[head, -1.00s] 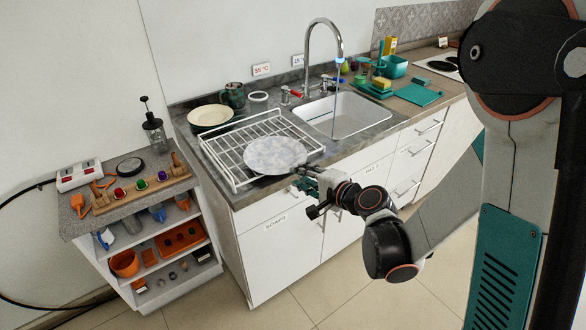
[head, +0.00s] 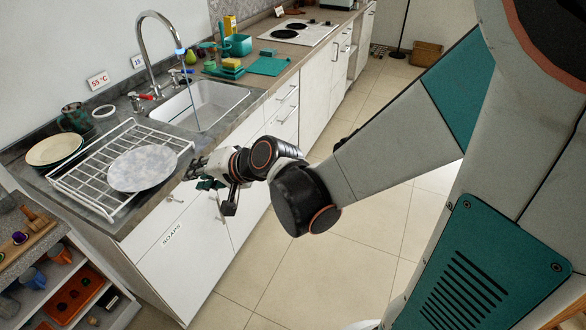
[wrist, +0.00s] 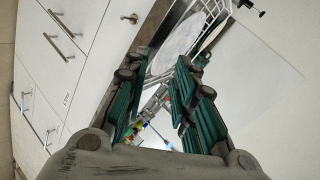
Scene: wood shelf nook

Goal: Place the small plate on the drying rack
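The small plate (head: 143,169), pale with a grey marbled look, lies on the white wire drying rack (head: 75,184) on the counter left of the sink. It looks roughly flat across the wires. My gripper (head: 192,172) is just right of the plate's edge, past the counter's front edge, with a small gap to the plate. In the wrist view the plate (wrist: 180,40) and part of the rack (wrist: 216,14) show beyond my fingertips. The green fingers (wrist: 162,80) stand apart with nothing gripped between them.
The sink (head: 205,104) with running water is to the right. A small shelf (head: 62,270) with cups and trays is at the lower left. The floor in front of the cabinets is clear.

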